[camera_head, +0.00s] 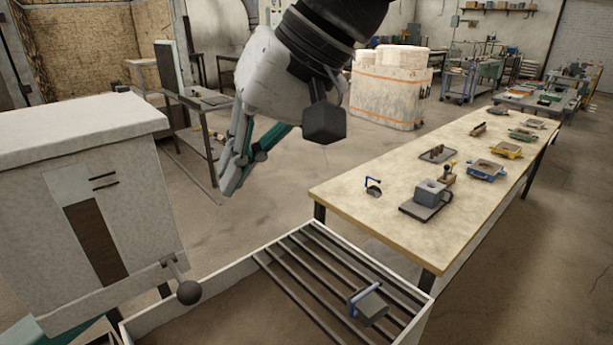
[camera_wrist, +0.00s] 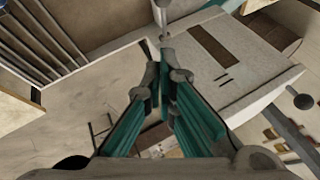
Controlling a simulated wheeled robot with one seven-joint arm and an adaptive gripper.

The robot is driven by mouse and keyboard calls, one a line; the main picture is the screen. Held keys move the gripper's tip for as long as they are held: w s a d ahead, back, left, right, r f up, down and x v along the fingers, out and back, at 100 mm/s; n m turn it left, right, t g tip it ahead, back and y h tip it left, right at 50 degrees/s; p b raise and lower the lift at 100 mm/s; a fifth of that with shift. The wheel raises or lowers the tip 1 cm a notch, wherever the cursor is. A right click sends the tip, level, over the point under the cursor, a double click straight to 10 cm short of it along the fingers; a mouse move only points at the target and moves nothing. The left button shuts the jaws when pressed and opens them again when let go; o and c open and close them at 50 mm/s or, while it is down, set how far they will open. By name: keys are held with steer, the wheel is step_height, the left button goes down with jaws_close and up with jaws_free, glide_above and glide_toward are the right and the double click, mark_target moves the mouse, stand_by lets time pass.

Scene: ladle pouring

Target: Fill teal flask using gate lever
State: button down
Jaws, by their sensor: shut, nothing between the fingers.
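The gate lever (camera_head: 188,292), a short bar with a dark ball knob, sticks out at the lower right of a pale grey box (camera_head: 120,215) with a brown slot. The box with its slot also shows in the wrist view (camera_wrist: 250,72). My gripper (camera_head: 228,190) has teal-lined fingers and hangs above and to the right of the box, apart from the lever. It is shut and empty, as the wrist view (camera_wrist: 160,62) also shows. A teal part (camera_head: 62,318) shows under the box at the lower left; I cannot tell whether it is the flask.
A pale bin (camera_head: 222,288) with dark bars stands right of the lever, a blue-handled grey block (camera_head: 370,305) on its bars. A long table (camera_head: 385,215) at the right carries blue (camera_head: 486,171), yellow (camera_head: 507,150) and green (camera_head: 522,135) frames. Floor between is clear.

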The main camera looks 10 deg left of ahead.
glide_toward(178, 275)
steer(key=w, duration=0.3)
steer(key=s+f, duration=0.1)
steer(key=s+a+f+p, duration=0.1)
steer(key=f, duration=0.1)
steer(key=shift+s+f, duration=0.25)
steer(key=shift+f, duration=0.1)
steer(key=shift+d+f+b, duration=0.1)
steer(key=shift+f+b, duration=0.1)
steer(key=shift+b, duration=0.6)
